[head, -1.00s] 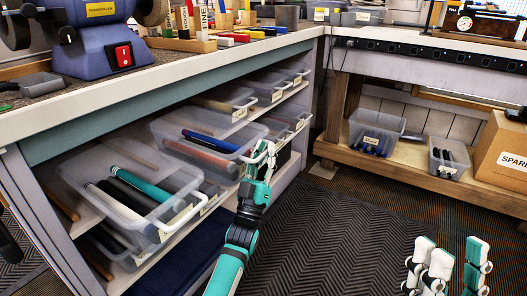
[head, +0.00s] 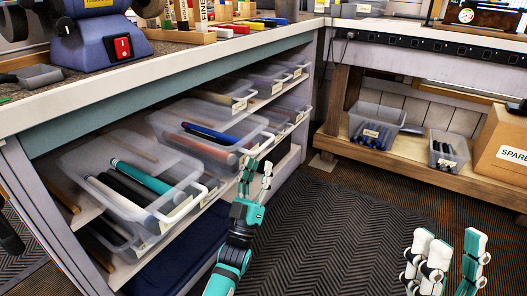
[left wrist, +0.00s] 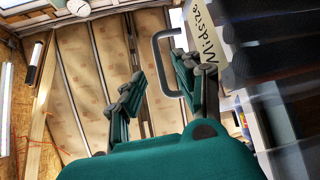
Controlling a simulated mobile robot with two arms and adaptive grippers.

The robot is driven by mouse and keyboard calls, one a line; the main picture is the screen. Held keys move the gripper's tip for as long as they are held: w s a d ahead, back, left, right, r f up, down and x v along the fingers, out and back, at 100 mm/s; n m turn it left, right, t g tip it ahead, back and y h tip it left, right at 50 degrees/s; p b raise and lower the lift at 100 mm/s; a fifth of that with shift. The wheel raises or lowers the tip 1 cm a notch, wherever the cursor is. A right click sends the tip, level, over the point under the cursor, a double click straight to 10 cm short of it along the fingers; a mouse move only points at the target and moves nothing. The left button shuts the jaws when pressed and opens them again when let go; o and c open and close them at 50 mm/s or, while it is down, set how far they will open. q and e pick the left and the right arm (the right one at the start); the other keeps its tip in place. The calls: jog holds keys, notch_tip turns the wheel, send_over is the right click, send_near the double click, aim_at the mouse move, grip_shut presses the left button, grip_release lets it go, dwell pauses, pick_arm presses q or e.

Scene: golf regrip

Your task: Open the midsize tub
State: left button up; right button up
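The label "Midsize" and a pale loop handle (left wrist: 162,62) show in the left wrist view on the front of the midsize tub (left wrist: 206,38). In the head view, the clear tub nearest my left gripper, with blue and brown grips inside, appears to be this one (head: 178,112). It sits on the shelf. My left gripper (head: 256,172) is open at its front edge. In the left wrist view its fingers (left wrist: 160,92) are spread, with the handle by the right finger; contact is unclear. My right gripper (head: 450,250) is open and empty at the lower right.
A nearer clear tub (head: 75,160) holds teal, black and white grips. Smaller tubs (head: 228,92) stand farther along the shelf. The workbench top (head: 190,52) overhangs the shelves. The floor mat (head: 335,220) is clear.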

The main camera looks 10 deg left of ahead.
pick_arm(q)
jog(key=v, duration=0.5)
jog(key=shift+s+f, duration=0.1)
jog(key=shift+s, duration=0.1)
